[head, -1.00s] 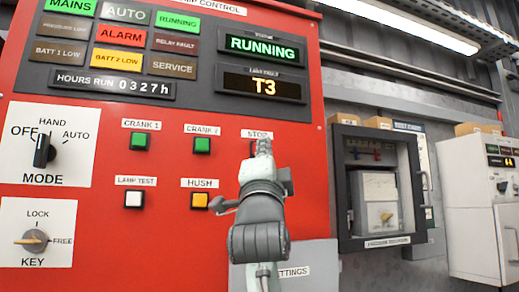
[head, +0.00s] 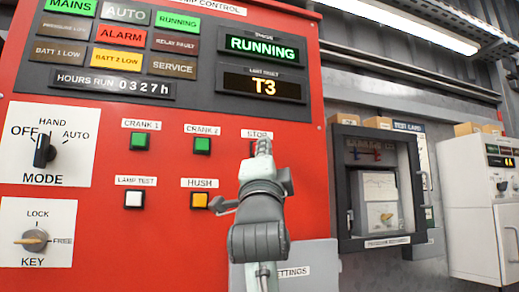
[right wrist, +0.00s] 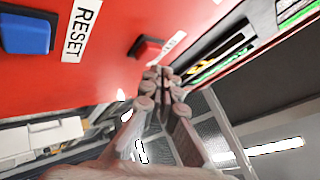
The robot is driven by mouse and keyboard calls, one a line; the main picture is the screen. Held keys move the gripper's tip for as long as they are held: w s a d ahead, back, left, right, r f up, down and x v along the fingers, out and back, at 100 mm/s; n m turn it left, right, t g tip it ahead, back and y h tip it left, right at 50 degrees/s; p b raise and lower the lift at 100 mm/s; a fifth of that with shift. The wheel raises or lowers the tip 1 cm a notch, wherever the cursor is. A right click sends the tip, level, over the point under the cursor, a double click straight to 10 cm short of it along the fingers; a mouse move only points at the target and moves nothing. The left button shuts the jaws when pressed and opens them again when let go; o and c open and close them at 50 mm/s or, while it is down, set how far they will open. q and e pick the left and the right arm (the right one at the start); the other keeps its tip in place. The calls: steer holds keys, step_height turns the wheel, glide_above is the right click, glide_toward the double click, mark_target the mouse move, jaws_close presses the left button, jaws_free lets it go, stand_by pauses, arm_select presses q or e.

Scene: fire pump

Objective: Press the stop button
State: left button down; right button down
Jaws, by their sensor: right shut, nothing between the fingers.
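The red control panel (head: 300,180) fills the left and middle of the head view. Its STOP label (head: 257,134) shows just above my right gripper (head: 263,148). The stop button below that label is almost wholly hidden by the fingers in the head view. In the right wrist view a red square button (right wrist: 148,48) with a small white label stands close to the fingertips (right wrist: 163,76). Those fingers are closed together with nothing between them. I cannot tell if they touch the button. My left gripper is not in view.
A blue button (right wrist: 27,33) labelled RESET sits near the stop button. Green crank buttons (head: 202,145) and a yellow HUSH button (head: 199,200) are left of my right gripper. A dark-framed recorder box (head: 341,190) stands to the right.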

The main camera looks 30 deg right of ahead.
steer(key=shift+w+d, duration=0.1)
steer(key=shift+w, duration=0.25)
steer(key=shift+w+d, duration=0.1)
steer(key=shift+w, duration=0.45)
stand_by(0.6)
steer(key=shift+s, duration=0.2)
steer(key=shift+s+a, duration=0.25)
steer(key=shift+s, duration=0.5)
steer(key=shift+s+a, duration=0.2)
steer(key=shift+s, duration=0.6)
steer(key=shift+s+a, duration=0.15)
steer(key=shift+s, duration=0.65)
steer(key=shift+s+a, duration=0.2)
steer(key=shift+s, duration=0.6)
